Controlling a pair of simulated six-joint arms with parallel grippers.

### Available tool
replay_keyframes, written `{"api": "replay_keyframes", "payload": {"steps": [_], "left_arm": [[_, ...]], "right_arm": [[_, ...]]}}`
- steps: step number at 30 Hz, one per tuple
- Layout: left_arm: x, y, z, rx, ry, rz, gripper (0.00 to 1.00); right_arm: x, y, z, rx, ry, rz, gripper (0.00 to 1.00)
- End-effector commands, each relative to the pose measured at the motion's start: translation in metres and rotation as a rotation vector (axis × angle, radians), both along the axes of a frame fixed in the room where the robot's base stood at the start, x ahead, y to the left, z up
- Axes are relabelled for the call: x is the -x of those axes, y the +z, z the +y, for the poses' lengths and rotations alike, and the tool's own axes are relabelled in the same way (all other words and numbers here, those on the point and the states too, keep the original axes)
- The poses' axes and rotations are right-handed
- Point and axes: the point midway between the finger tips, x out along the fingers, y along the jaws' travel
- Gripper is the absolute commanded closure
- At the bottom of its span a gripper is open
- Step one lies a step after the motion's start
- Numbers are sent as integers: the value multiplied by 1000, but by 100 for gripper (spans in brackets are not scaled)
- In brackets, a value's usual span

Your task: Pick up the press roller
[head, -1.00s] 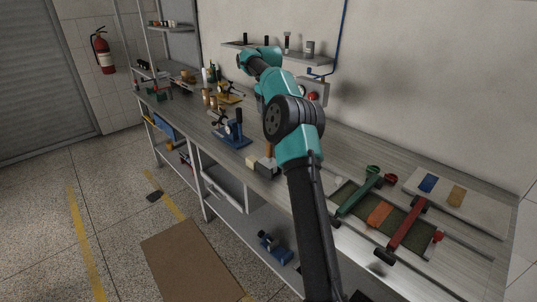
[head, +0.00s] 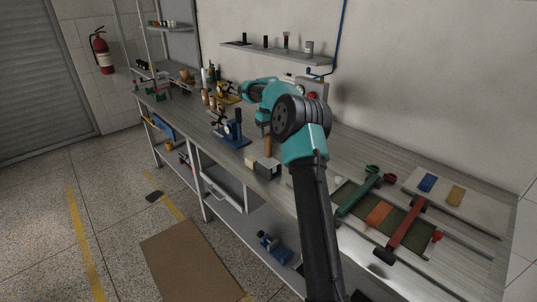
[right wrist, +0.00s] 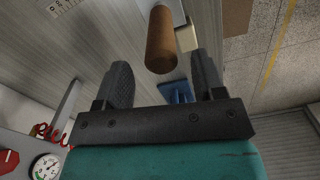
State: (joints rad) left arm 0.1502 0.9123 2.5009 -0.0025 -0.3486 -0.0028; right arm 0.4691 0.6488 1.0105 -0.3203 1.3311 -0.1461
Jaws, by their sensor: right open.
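The press roller shows as a brown wooden cylindrical handle (head: 268,146), standing up over a grey block on the bench's front half. In the right wrist view the handle (right wrist: 161,42) lies ahead, its near end about level with the fingertips and in the gap between them. My right gripper (right wrist: 162,68) is open and empty, with a dark finger on each side of that gap. In the head view it is just above the handle and mostly hidden by my arm. The roller's lower part is not clear. My left gripper is not in view.
A blue stand press (head: 232,132) is left of the handle, and a cream block (head: 250,162) is beside it. Several small bottles stand farther back. A green frame (head: 360,190) and a red bar (head: 407,228) lie on the right. A wall shelf (head: 280,52) is behind.

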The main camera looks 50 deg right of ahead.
Motion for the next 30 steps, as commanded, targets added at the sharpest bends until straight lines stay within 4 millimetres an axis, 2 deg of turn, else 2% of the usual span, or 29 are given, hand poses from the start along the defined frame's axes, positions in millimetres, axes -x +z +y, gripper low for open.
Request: {"api": "replay_keyframes", "payload": {"steps": [5,16,30], "left_arm": [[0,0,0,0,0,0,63],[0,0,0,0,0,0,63],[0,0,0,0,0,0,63]], "right_arm": [[0,-5,0,0,0,1,37],[2,-49,2,0,0,0,37],[2,-52,2,0,0,-1,37]]}}
